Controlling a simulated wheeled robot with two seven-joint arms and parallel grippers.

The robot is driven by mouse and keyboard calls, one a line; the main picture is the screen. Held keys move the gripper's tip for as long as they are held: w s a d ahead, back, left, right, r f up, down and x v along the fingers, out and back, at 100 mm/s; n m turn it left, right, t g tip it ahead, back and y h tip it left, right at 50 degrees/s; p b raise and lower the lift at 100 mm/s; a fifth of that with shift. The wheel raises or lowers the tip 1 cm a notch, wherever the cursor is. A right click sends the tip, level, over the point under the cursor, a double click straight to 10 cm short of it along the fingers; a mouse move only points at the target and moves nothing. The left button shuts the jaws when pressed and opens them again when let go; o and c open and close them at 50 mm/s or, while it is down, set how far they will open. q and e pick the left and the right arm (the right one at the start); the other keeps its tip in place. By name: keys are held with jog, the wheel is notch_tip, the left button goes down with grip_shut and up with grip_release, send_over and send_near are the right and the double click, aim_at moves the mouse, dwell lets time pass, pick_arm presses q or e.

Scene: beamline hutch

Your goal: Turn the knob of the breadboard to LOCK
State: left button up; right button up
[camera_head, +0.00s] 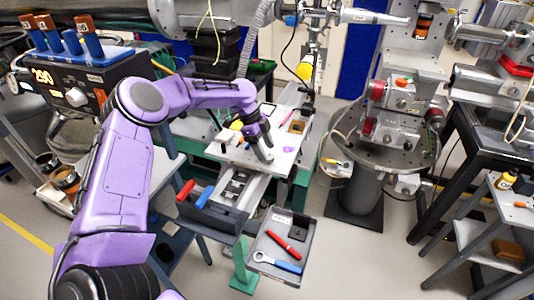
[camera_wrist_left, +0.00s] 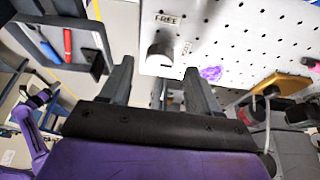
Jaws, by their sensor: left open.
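The breadboard (camera_head: 290,155) is a white plate with rows of holes, and it also fills the top right of the left wrist view (camera_wrist_left: 238,42). Its knob (camera_wrist_left: 160,50) is a grey round cap near one corner. A label reading FREE (camera_wrist_left: 168,18) sits above it in that view, and a smaller label (camera_wrist_left: 187,47) to its right is too small to read. My left gripper (camera_head: 258,151) is open over the board. In the left wrist view its two fingers reach up on either side of the knob; contact cannot be told. My right gripper is out of view.
A grey tray (camera_head: 262,267) with a red tool and a blue wrench lies in front of the board. Red and blue handles (camera_head: 195,193) stand left of it. A purple mark (camera_wrist_left: 211,73) and a yellow-brown block (camera_wrist_left: 283,82) are on the board. A metal pillar stage (camera_head: 370,165) stands right.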

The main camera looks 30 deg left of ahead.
pick_arm(q)
jog(key=v, duration=0.8)
jog(key=shift+b, duration=0.3)
